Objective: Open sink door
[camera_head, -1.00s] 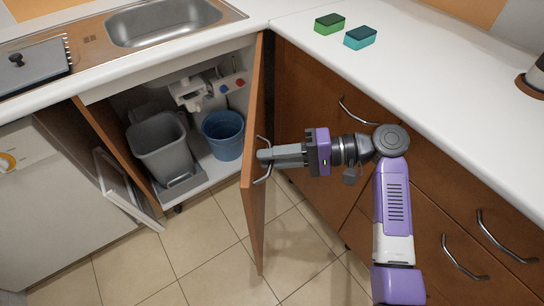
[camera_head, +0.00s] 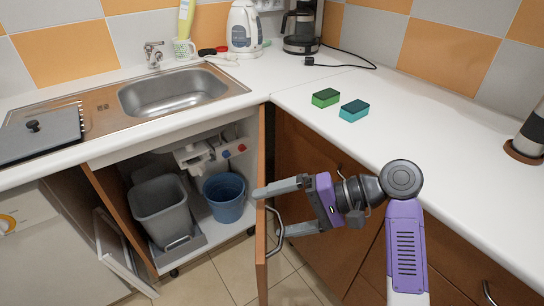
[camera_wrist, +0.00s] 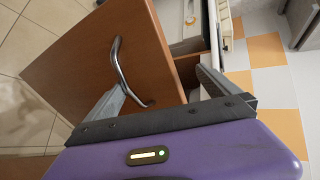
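The sink door (camera_head: 262,215) stands wide open, swung out from the cabinet below the sink and seen nearly edge-on in the head view. Its metal handle (camera_head: 276,232) is on the side facing my gripper. My gripper (camera_head: 272,212) is open, with its fingers spread beside the door edge. In the wrist view the door (camera_wrist: 110,50) and its curved handle (camera_wrist: 123,72) show in front of my gripper (camera_wrist: 165,85). The handle's lower end lies close to the left finger; whether they touch I cannot tell. The cabinet inside is exposed.
Inside the cabinet are a grey bin (camera_head: 162,210) and a blue bucket (camera_head: 224,196). The sink (camera_head: 172,92) is above. Two sponges (camera_head: 326,98) (camera_head: 354,110) lie on the white counter (camera_head: 400,130). Drawers with handles are below it at right.

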